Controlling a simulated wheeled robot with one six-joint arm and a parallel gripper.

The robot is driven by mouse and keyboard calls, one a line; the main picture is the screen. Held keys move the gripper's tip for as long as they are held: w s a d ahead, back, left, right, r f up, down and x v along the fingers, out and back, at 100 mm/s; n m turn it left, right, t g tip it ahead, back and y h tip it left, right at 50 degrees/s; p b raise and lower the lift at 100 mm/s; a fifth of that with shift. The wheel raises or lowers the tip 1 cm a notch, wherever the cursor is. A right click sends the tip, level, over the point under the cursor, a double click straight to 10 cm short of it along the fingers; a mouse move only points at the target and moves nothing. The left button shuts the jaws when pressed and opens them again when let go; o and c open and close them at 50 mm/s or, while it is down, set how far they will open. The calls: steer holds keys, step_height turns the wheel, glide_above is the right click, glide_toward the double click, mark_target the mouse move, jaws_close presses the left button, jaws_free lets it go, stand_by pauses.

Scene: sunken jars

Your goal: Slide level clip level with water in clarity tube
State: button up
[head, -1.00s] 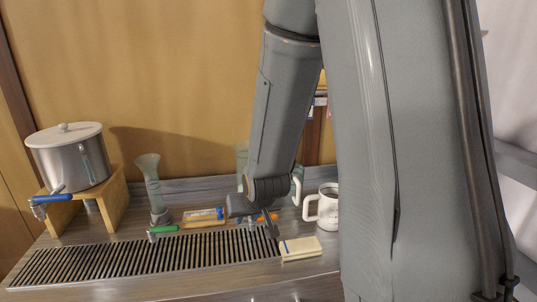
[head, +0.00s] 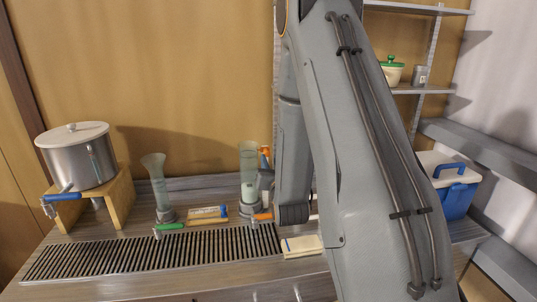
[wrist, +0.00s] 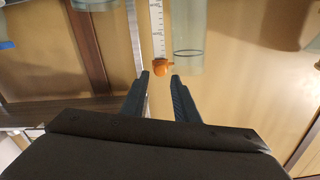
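The clarity tube (head: 249,165) stands upright at the back of the counter, left of my arm. It also shows in the wrist view (wrist: 188,25), with a dark ring across it that may be the water line. The orange level clip (wrist: 161,67) sits on a white graduated scale (wrist: 157,25) beside the tube, slightly lower in the picture than the ring. The clip also shows in the head view (head: 265,151). My gripper (wrist: 160,75) is open, its fingertips just short of the clip and either side of it. It appears not to touch the clip.
A flared glass tube (head: 155,183) and a steel pot (head: 78,160) on a wooden stand are to the left. A slatted drain grate (head: 150,253), a boxed item (head: 208,213) and a pale pad (head: 301,246) lie in front. A blue cooler (head: 456,195) is at right.

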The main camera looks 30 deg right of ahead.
mark_target(267, 154)
steer(key=shift+p+x, duration=0.8)
steer(key=shift+x, duration=1.7)
jaws_close()
